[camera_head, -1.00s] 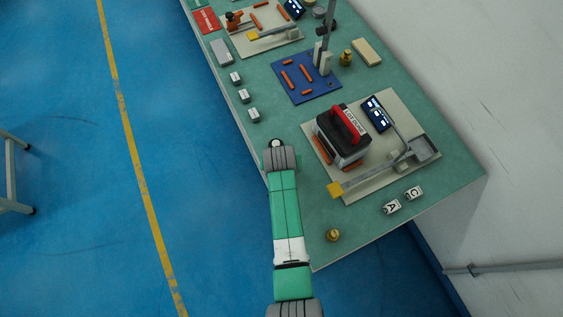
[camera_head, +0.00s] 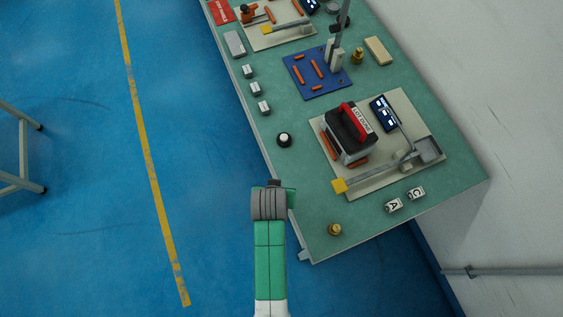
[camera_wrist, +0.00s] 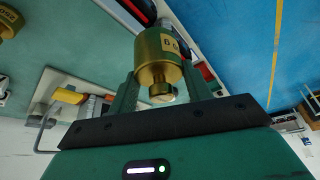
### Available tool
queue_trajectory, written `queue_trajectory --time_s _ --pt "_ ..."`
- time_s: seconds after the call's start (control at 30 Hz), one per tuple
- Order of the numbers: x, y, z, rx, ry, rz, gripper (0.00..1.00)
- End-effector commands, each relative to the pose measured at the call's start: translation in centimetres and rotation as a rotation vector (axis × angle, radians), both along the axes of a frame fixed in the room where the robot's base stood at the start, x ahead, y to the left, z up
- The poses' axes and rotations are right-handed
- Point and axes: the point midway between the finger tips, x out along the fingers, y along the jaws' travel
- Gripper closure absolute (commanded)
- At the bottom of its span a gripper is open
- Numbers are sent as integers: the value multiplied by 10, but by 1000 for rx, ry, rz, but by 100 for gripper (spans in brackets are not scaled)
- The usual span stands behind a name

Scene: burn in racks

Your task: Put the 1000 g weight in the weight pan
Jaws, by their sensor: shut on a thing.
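My gripper (camera_wrist: 160,98) is shut on a brass weight (camera_wrist: 158,55) in the wrist view, with its knob between the fingers. In the head view my arm hides the gripper and this weight. Another brass weight (camera_head: 334,230) stands near the bench's front corner; one is partly visible at the wrist view's upper left (camera_wrist: 8,20). A third brass weight (camera_head: 358,56) stands farther back. A grey square pan (camera_head: 430,150), apparently the weight pan, is at the right end of a balance beam (camera_head: 385,170) and looks empty.
A dark box with a red handle (camera_head: 350,135) stands on the beige board (camera_head: 405,105) beside the beam. A yellow block (camera_head: 340,186) is at the beam's left end.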

Motion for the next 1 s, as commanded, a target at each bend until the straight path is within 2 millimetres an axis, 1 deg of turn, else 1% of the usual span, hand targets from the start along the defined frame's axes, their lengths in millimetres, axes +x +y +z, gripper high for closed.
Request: queue_trajectory --time_s 0.1,0.23,0.67,0.73,0.77,0.87,0.97,1.0 --pt "-15 4 3 1 -4 0 100" --pt "-23 6 4 1 -4 0 100" --pt "-24 6 4 0 -5 0 100" --pt "-23 6 7 0 -6 0 100" --pt "-21 5 10 0 -7 -1 100" --pt "-9 0 30 0 -11 -3 100" --pt "6 -7 62 2 -14 -4 100" --pt "11 -9 75 3 -13 -4 100"
